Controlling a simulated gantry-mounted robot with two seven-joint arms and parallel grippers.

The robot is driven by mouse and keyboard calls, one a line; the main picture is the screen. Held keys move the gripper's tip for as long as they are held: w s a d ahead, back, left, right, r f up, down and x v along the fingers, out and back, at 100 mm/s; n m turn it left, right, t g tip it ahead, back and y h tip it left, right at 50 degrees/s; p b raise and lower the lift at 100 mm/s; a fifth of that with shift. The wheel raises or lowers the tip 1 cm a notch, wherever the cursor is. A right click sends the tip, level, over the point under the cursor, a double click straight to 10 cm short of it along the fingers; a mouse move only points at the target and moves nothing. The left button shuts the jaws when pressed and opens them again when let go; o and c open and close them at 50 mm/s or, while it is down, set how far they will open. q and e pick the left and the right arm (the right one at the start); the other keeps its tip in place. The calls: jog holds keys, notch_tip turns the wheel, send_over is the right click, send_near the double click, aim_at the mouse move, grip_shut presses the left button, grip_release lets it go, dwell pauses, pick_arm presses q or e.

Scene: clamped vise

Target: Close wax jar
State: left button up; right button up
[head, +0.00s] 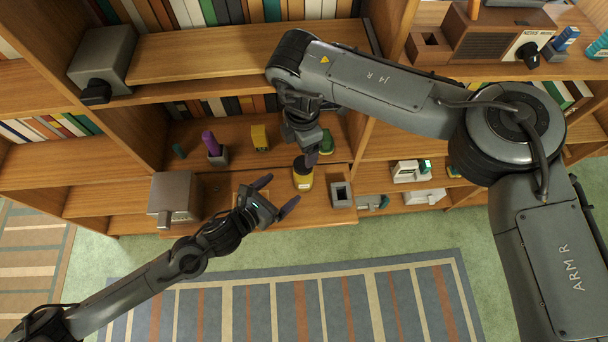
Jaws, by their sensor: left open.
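The wax jar (303,180), a small yellow jar with a dark top, stands upright near the front of the wooden desk shelf. I cannot tell whether the dark top is its lid or its open mouth. My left gripper (276,194) is open and empty, left of the jar and a little nearer the front edge, with its fingers spread toward the jar. My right gripper (312,158) points down at the jar's top from behind and to the right. Its arm hides most of its jaws, so I cannot tell whether it touches or holds anything.
A grey box (175,193) stands left on the desk shelf (215,185). A grey square holder (341,194) stands right of the jar. Behind are a purple object (211,143) in a grey holder, a yellow item (260,138) and a green item (326,142). Shelf boards lie overhead.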

aim_at(303, 164)
pick_arm(q)
jog(key=shift+w, duration=0.1)
jog(key=x, duration=1)
jog(key=shift+w+d, duration=0.25)
jog(key=shift+d, duration=0.05)
grip_shut()
dwell(0.4)
pick_arm(e)
jog(key=shift+f, duration=4)
pick_arm(q)
jog(key=shift+f, duration=0.1)
